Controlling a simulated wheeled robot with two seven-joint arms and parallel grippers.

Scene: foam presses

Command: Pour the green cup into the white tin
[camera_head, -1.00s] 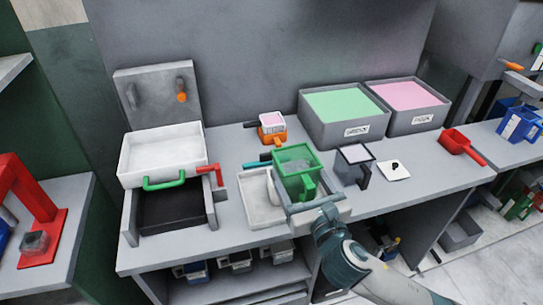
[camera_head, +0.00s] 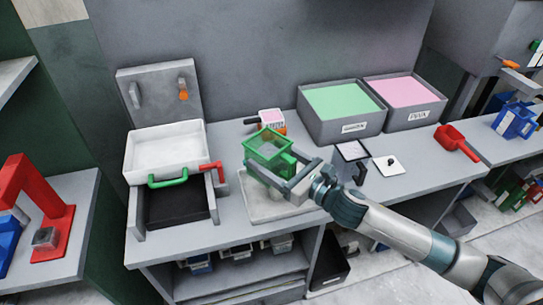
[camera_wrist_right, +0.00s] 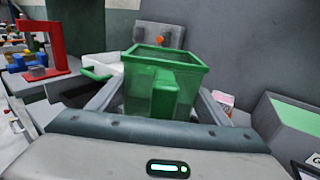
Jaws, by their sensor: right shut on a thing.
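The see-through green cup (camera_head: 268,147) is in my right gripper (camera_head: 284,174), held above the grey-white tray on the bench. In the right wrist view the green cup (camera_wrist_right: 163,85) stands roughly upright between the fingers, its handle facing my wrist. I cannot make out its contents. The white tin (camera_head: 165,152) is a shallow rectangular pan with a green handle (camera_head: 168,180), left of the cup and apart from it. It sits at the back of a dark press bed and looks empty. Part of it shows behind the cup in the right wrist view. My left gripper is out of view.
The pale tray (camera_head: 265,208) lies below the cup. An orange-based box (camera_head: 272,119) stands behind it. Green (camera_head: 342,104) and pink (camera_head: 403,92) foam bins stand at the back right.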

